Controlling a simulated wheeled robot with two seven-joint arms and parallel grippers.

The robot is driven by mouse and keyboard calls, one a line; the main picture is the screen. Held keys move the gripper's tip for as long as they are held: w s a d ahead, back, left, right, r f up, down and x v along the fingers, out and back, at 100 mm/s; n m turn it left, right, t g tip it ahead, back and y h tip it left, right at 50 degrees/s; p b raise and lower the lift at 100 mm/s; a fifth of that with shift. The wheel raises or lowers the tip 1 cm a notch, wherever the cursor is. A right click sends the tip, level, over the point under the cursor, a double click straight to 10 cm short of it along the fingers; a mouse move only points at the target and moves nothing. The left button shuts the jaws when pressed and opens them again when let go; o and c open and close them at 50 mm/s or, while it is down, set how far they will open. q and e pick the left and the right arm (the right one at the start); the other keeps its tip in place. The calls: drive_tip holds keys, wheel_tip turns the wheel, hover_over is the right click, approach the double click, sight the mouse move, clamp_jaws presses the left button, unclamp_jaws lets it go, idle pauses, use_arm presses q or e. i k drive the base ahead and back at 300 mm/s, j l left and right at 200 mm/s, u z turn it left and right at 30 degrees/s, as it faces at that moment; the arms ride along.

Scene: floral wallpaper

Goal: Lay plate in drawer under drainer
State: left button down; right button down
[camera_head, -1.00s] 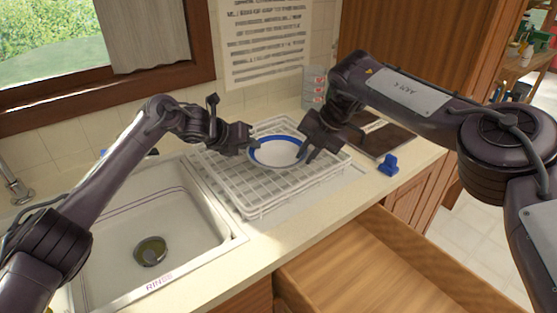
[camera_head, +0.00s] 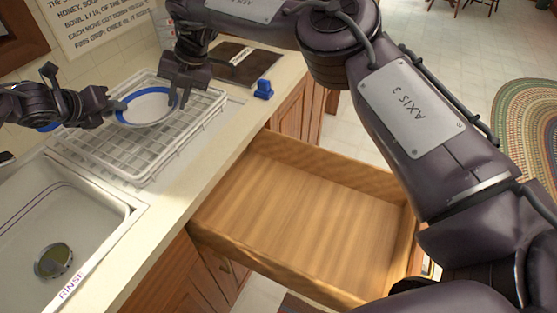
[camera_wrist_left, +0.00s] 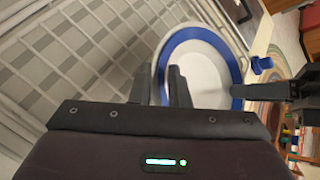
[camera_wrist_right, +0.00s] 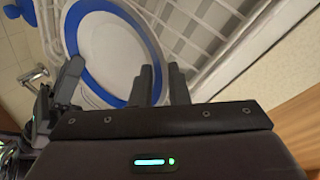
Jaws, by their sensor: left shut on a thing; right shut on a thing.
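The white plate with a blue rim (camera_head: 147,106) is held above the white wire drainer (camera_head: 128,160), with a gripper at each side. My left gripper (camera_head: 117,108) is shut on the plate's left edge. My right gripper (camera_head: 179,97) is shut on its right edge. The plate also shows in the left wrist view (camera_wrist_left: 207,75) and in the right wrist view (camera_wrist_right: 112,55), at the fingers in both. The wooden drawer (camera_head: 310,205) below the counter is pulled open and its visible floor is empty.
The sink (camera_head: 75,215) lies left of the drainer. A blue object (camera_head: 263,89) stands on the counter near its edge, beside a dark flat item (camera_head: 240,63). My right arm crosses the upper right. The counter edge lies between drainer and drawer.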

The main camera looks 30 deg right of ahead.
sight(333, 222)
drive_tip(key=k+l, duration=0.4)
drive_tip(key=l, duration=0.15)
drive_tip(key=k+l, duration=0.4)
drive_tip(key=l, duration=0.15)
drive_tip(key=k+l, duration=0.4)
drive_tip(key=l, duration=0.15)
